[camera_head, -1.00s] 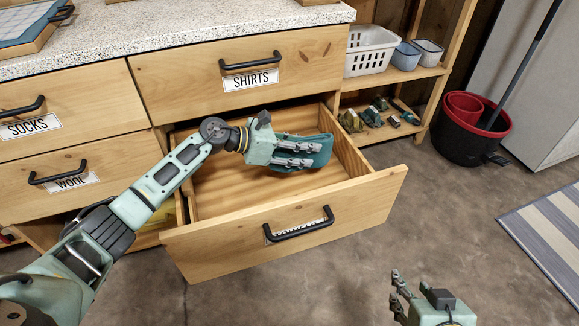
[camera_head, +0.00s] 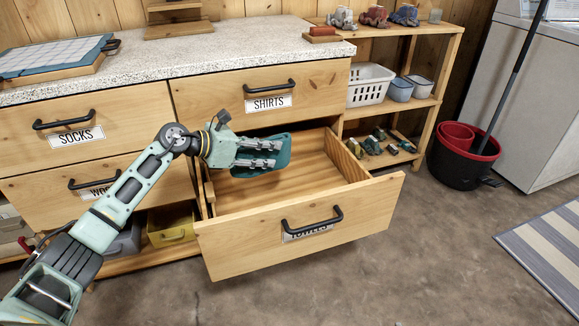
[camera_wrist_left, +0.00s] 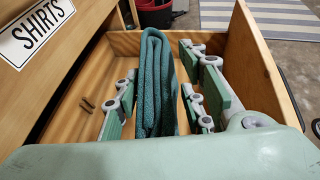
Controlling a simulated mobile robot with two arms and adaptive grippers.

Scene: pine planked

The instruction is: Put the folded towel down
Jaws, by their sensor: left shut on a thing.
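The folded teal towel (camera_head: 283,157) is in my left gripper (camera_head: 270,154), over the back left part of an open, empty-looking wooden drawer (camera_head: 225,238). In the left wrist view the towel (camera_wrist_left: 155,75) stands on edge between the finger pads, with the drawer floor around and below it. The left gripper (camera_wrist_left: 157,105) is shut on the towel. I cannot tell whether the towel's lower edge touches the drawer floor. The drawer's label is partly hidden behind its black handle (camera_head: 312,220). My right gripper is out of view.
The closed SHIRTS drawer (camera_head: 220,95) and the speckled countertop (camera_head: 220,50) are just above and behind. A shelf with a white basket (camera_head: 369,84) stands to the right. A black and red bucket (camera_head: 462,155) and striped rug (camera_head: 550,240) are on the floor.

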